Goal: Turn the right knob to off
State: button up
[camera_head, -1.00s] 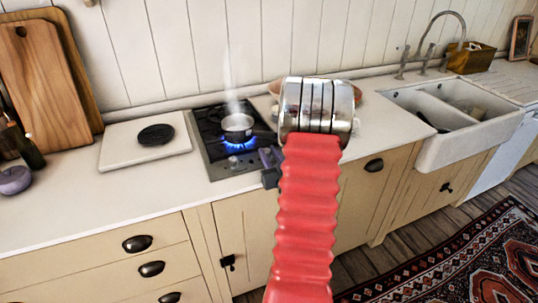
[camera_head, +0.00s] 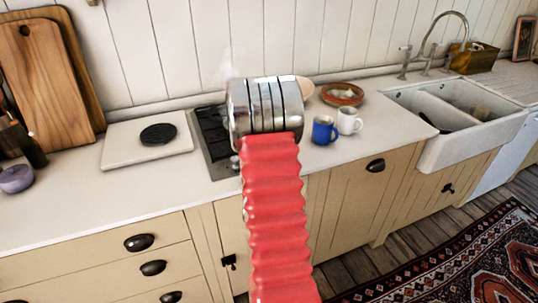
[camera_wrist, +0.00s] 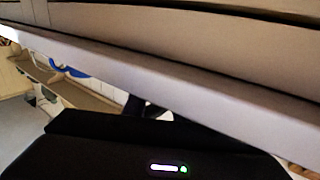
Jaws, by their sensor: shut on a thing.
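The hob (camera_head: 216,148) is set into the worktop; only its left part shows in the head view. My red sleeve and silver wrist cover its right part, the pan and the burner. A small pale knob (camera_head: 235,161) shows at the hob's front edge beside my sleeve; the right knob is hidden behind my arm. In the head view my gripper is hidden too. In the wrist view dark parts of my gripper (camera_wrist: 138,106) show low in the picture, close under a pale edge. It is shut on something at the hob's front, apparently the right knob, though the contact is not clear.
A blue mug (camera_head: 324,130), a white mug (camera_head: 348,121) and a terracotta dish (camera_head: 342,95) stand right of the hob. A white board (camera_head: 130,154) with a black disc lies to its left. The sink (camera_head: 460,105) is farther right. The front worktop is clear.

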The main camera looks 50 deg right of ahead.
jog(key=shift+w+a+m+g+h, duration=0.15)
jog(key=shift+m+g+h, duration=0.3)
jog(key=shift+m+g, duration=0.4)
jog(key=shift+w+m+g+h, duration=0.1)
jog(key=shift+m+g+h, duration=0.4)
jog(key=shift+g, duration=0.65)
jog(key=shift+m+g, duration=0.35)
jog(key=shift+g, duration=0.05)
jog(key=o, duration=1)
jog(key=shift+o, duration=0.2)
jog(key=v, duration=1.3)
jog(key=shift+a+f, duration=0.15)
jog(key=shift+a, duration=0.25)
